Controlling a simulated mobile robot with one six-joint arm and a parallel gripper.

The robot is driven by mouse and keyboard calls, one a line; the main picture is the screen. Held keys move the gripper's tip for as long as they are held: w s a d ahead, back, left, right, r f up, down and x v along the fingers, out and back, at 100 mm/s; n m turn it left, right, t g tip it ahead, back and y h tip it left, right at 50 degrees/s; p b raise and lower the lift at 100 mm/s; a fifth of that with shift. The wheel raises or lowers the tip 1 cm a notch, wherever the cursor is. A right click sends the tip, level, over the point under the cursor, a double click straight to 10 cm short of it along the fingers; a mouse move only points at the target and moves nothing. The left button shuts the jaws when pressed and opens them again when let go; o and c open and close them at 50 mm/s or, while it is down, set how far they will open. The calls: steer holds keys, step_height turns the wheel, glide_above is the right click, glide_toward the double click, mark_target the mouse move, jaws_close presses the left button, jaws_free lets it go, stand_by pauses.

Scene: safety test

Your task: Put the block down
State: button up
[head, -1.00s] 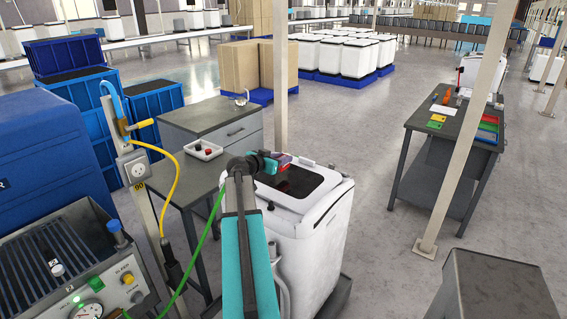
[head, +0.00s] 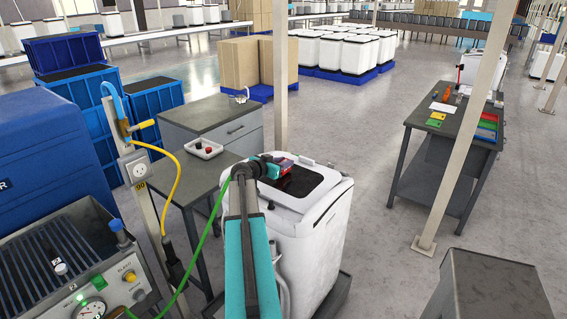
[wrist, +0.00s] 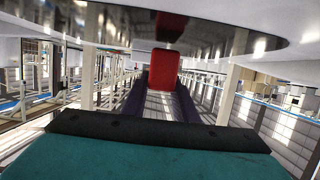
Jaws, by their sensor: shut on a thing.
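A red block (wrist: 164,70) is held between the dark fingers of my gripper (wrist: 160,95) in the wrist view. In the head view my teal gripper (head: 281,164) is over the top of a white appliance-like unit (head: 325,230), with the red block (head: 285,165) at its tip. The unit's top has a dark glossy panel (head: 298,183). In the wrist view the panel (wrist: 230,35) fills the upper part and shows a red reflection close to the block. Whether the block touches the panel cannot be told.
A grey table (head: 180,182) on the left bears a white tray (head: 216,152) with small red and black items. A thin post (head: 280,90) stands behind the unit. A workbench (head: 470,125) with coloured trays is at right. Open floor (head: 375,180) lies between.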

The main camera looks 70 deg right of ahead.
steer(key=shift+f, duration=0.35)
steer(key=shift+f, duration=0.15)
steer(key=o, duration=1.1)
steer(key=shift+c, duration=0.2)
steer(key=shift+r, duration=0.25)
steer(key=shift+w+a, duration=0.1)
steer(key=shift+a, duration=0.25)
steer(key=b+v, duration=0.3)
steer(key=v, duration=0.6)
steer(key=shift+w+a+r, duration=0.1)
steer(key=shift+a, duration=0.3)
steer(key=shift+w+a+r, duration=0.15)
steer(key=shift+a+r, duration=0.15)
steer(key=shift+a, duration=0.3)
steer(key=shift+r, duration=0.1)
